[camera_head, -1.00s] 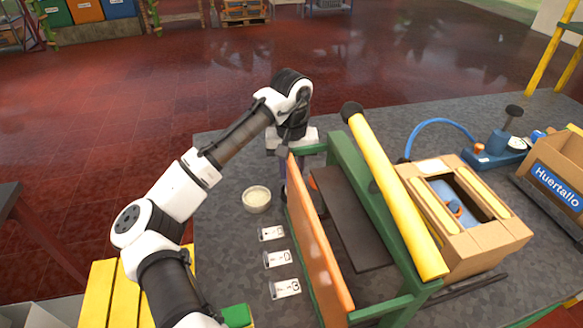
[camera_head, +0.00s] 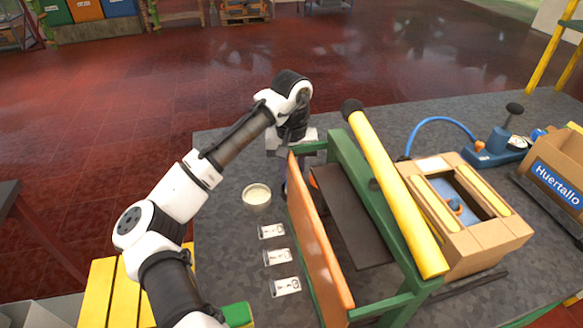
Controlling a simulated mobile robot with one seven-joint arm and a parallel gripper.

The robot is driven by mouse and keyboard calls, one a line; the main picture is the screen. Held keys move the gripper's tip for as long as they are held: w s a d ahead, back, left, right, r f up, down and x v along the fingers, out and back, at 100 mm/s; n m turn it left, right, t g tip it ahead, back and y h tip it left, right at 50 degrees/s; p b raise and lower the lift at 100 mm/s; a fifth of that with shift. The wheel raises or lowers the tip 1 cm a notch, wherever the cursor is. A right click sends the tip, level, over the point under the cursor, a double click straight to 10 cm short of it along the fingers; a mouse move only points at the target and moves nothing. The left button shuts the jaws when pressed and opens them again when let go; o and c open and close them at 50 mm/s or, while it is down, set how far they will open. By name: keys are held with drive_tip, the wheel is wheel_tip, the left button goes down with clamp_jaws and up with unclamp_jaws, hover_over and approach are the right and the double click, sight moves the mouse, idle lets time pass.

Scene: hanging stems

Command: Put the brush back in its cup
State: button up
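My gripper (camera_head: 288,147) points down at the far end of the wooden-sided frame, beside its green end bar. Its fingertips are too small and partly hidden, so I cannot tell whether they are open or hold anything. I cannot make out the brush. A small round cream-coloured cup (camera_head: 257,196) stands on the grey table, left of the frame and nearer than my gripper. Three small clear containers with white labels, the far one (camera_head: 271,231), the middle one (camera_head: 277,257) and the near one (camera_head: 285,287), are lined up in front of it.
The green frame (camera_head: 345,165) with an orange-brown board (camera_head: 318,240) and a yellow roller (camera_head: 395,190) rises right of the cup. A cardboard box (camera_head: 480,240) and a blue tool (camera_head: 495,150) stand farther right. The grey table (camera_head: 222,215) is bare left of the cup.

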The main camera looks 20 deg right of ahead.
drive_tip(key=o, duration=1.1)
drive_tip(key=shift+c, duration=0.2)
drive_tip(key=shift+o, duration=0.4)
drive_tip(key=o, duration=0.3)
drive_tip(key=shift+r+p, duration=1.6)
drive_tip(key=shift+p, duration=0.3)
wheel_tip(320, 180, up, 2)
drive_tip(key=p, duration=0.2)
drive_tip(key=shift+r+p, duration=0.2)
drive_tip(key=shift+p, duration=0.2)
drive_tip(key=shift+r, duration=1.7)
